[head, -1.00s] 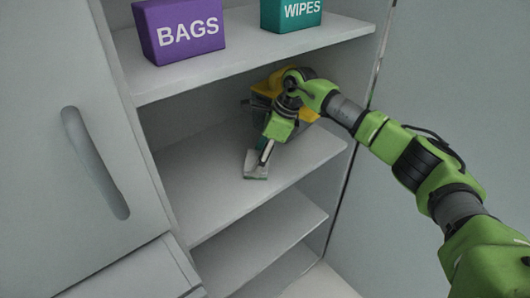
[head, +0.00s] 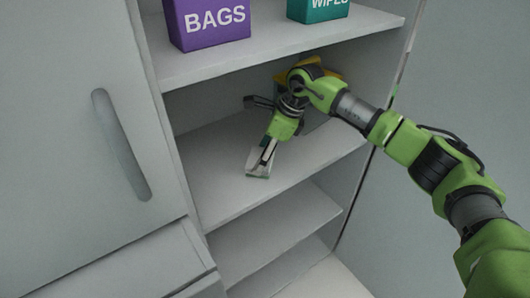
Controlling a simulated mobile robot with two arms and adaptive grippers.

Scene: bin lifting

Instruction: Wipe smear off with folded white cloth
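My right gripper (head: 264,157) comes in from the right, pointing down over the middle shelf (head: 210,185) of the open cabinet. It looks shut on the folded white cloth (head: 257,168), a small pale pad with a darker edge at its fingertips. The cloth is at or just above the shelf surface; I cannot tell if it touches. No smear can be made out; the cloth or arm may cover it. My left gripper is not in view.
A purple BAGS box (head: 209,22) and a teal WIPES box (head: 318,8) stand on the upper shelf (head: 270,45). A yellow and dark item (head: 325,68) is partly hidden behind my arm. A closed door with a handle (head: 120,145) is left. The middle shelf's left part is clear.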

